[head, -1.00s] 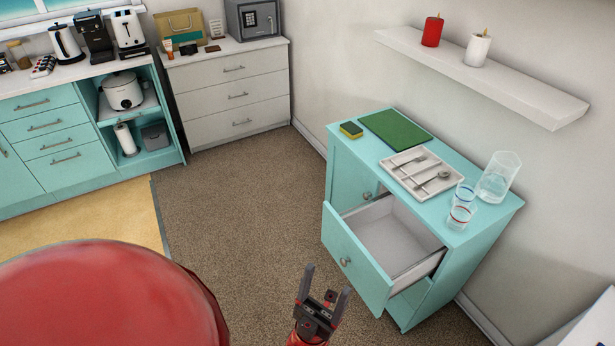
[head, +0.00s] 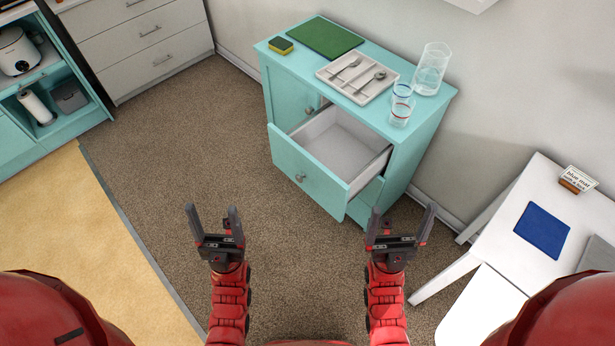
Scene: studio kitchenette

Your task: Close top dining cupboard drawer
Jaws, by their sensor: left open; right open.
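The turquoise dining cupboard (head: 417,150) stands against the wall at upper centre. Its top drawer (head: 312,176) is pulled well out and looks empty inside, with a round knob (head: 300,178) on its front. My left gripper (head: 214,222) is open and empty, below and left of the drawer front. My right gripper (head: 400,225) is open and empty, below and right of the drawer. Neither gripper touches the cupboard or drawer.
A white table (head: 505,235) stands at right. Carpet (head: 170,150) between me and the drawer is clear.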

